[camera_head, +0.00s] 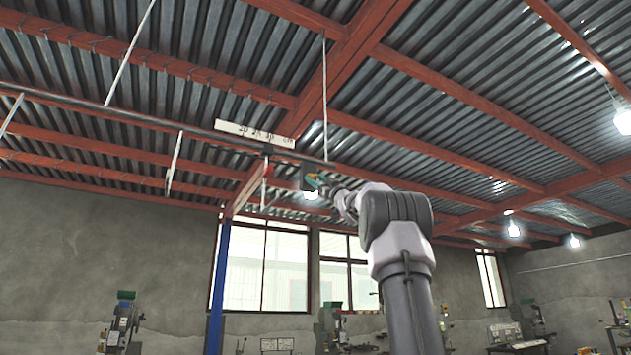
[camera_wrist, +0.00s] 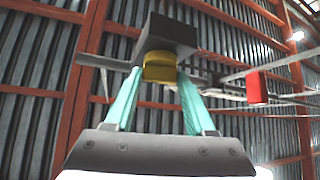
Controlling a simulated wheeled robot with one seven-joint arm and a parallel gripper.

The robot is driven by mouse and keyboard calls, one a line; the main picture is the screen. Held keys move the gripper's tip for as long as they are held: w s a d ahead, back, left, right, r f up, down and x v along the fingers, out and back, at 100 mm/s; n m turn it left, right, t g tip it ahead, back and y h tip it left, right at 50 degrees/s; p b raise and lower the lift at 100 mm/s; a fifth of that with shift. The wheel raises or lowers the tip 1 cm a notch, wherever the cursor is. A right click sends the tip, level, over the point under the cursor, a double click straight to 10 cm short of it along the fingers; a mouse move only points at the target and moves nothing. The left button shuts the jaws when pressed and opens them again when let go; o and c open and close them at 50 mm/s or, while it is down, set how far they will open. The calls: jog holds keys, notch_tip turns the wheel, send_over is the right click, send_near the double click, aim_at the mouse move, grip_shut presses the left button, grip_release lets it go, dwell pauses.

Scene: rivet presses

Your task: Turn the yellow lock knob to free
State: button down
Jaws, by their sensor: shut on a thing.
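The yellow lock knob (camera_wrist: 160,68) is a short round piece under a dark block (camera_wrist: 168,35) in the wrist view. My gripper (camera_wrist: 160,76) has two teal fingers, one on each side of the knob, shut on it from below. The fingers hide the knob's sides, and I cannot make out its turn position. In the head view my gripper (camera_head: 314,184) is raised high at the dark block (camera_head: 306,172), under the overhead rail. The knob itself is too small to tell there.
A long overhead rail (camera_head: 160,117) crosses below the red roof beams. A white sign (camera_head: 255,134) with dark marks hangs along it. A red block (camera_wrist: 257,88) is to the right of the knob. Machines (camera_head: 120,325) stand low along the wall. Open air surrounds my arm.

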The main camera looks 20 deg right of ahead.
jog(key=n+g+y, duration=0.1)
jog(key=n+y, duration=0.1)
jog(key=n, duration=0.1)
jog(key=n+g+y, duration=0.1)
jog(key=n+g, duration=0.1)
jog(key=n, duration=0.1)
jog(key=n+g+y, duration=0.2)
jog(key=n, duration=0.1)
jog(key=shift+d+r+y, duration=0.2)
jog(key=shift+d+y, duration=0.1)
jog(key=shift+d, duration=0.05)
jog(key=shift+n+g+y, duration=0.3)
jog(key=shift+n+g, duration=0.2)
jog(key=shift+c, duration=1.2)
grip_release()
jog(key=v, duration=1)
jog(key=shift+s+d, duration=0.15)
jog(key=shift+s, duration=0.2)
jog(key=shift+f, duration=0.1)
jog(key=shift+c, duration=0.3)
